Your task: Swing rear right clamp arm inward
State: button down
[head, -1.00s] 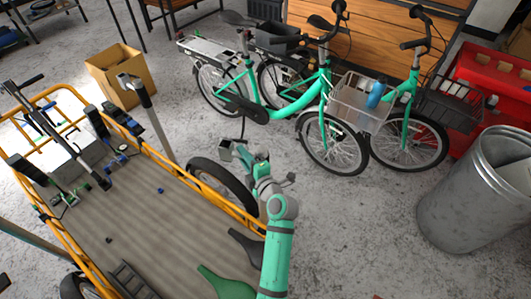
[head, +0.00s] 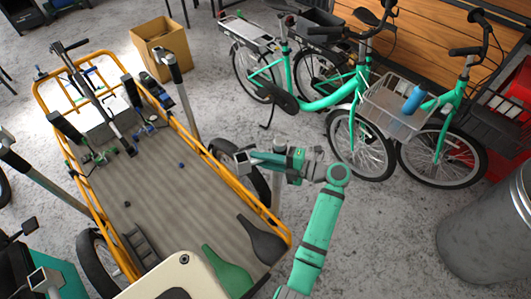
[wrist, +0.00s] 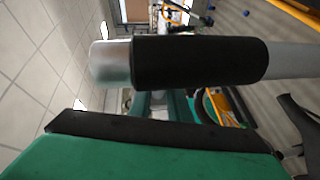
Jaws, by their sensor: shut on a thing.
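My gripper (head: 281,160) is beside the right-hand side of the yellow-framed cargo bed. The grey post (head: 277,192) under my gripper is partly hidden. In the wrist view, the clamp arm's black sleeve (wrist: 200,60) and silver end (wrist: 110,63) lie across the picture, above a green finger with a black pad (wrist: 150,135). The opposite finger is not clear there. Another post with a clamp head (head: 172,66) stands farther back on the same side.
The cargo bed (head: 165,205) has yellow rails and carries small tools. A black wheel (head: 262,185) is just behind my gripper. Green bicycles (head: 310,103) stand behind, a metal bin (head: 480,235) at the right. Grey floor (head: 385,235) between is clear.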

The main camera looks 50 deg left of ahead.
jog(key=shift+s+d+n+g+h, duration=0.1)
jog(key=shift+d+n+g+h, duration=0.55)
jog(key=shift+n+g+h, duration=0.35)
jog(key=shift+d+n+g+h, duration=0.65)
jog(key=shift+n+g+h, duration=0.15)
jog(key=shift+n+g, duration=0.3)
jog(key=shift+s, duration=0.1)
jog(key=c, duration=1.6)
grip_release()
jog(key=shift+c, duration=0.2)
jog(key=v, duration=1.1)
jog(key=shift+a, duration=0.15)
jog(key=shift+f, duration=0.1)
